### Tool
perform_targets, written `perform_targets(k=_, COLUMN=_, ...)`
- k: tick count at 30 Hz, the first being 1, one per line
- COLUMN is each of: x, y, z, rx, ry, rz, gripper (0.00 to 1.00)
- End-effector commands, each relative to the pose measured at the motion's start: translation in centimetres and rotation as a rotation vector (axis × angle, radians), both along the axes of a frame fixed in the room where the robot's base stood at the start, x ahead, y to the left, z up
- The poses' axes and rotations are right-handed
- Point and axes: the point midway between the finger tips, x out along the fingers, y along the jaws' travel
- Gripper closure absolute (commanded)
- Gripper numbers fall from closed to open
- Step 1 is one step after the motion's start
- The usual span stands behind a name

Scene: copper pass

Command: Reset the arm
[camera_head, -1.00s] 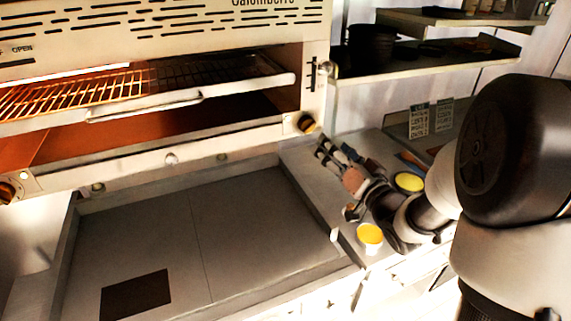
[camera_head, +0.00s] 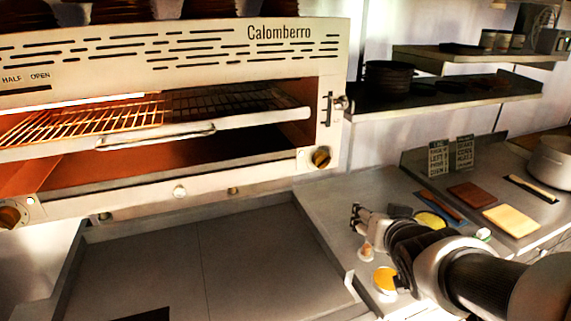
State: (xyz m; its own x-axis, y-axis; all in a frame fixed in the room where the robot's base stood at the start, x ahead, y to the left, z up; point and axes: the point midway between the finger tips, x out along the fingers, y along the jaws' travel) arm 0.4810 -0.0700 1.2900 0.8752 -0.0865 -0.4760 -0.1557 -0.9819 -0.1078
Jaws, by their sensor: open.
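My arm reaches in from the lower right over the counter right of the griddle. My gripper (camera_head: 357,216) is at its end, open, with its fingers pointing left toward the griddle's right edge. No object shows between the fingers. A small pale cup (camera_head: 366,253) stands just below the gripper in the picture, and I cannot tell whether they touch. A container with yellow contents (camera_head: 385,279) is nearer, beside my arm. Another yellow-topped container (camera_head: 430,219) is partly hidden behind my wrist.
A salamander grill (camera_head: 180,60) stands over the flat griddle (camera_head: 230,260) at the left. A shelf (camera_head: 450,97) holds dark dishes. Brown (camera_head: 471,194) and yellow boards (camera_head: 511,220) and a pot (camera_head: 553,160) are at the right. The griddle top is clear apart from a dark square.

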Motion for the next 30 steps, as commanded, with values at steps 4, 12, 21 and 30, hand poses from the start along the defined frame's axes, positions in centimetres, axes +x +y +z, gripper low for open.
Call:
perform_targets(k=4, x=-5.8, y=0.7, z=-1.3, rx=-0.053, ry=0.168, rz=-0.018, gripper=0.41)
perform_targets(k=12, x=-17.8, y=4.2, z=-4.8, rx=-0.066, ry=0.492, rz=0.073, gripper=0.41)
perform_targets(k=21, x=-24.6, y=6.6, z=-6.6, rx=-0.051, ry=0.659, rz=0.184, gripper=0.41)
perform_targets(k=30, x=-24.8, y=6.7, z=-6.6, rx=-0.051, ry=0.666, rz=0.187, gripper=0.41)
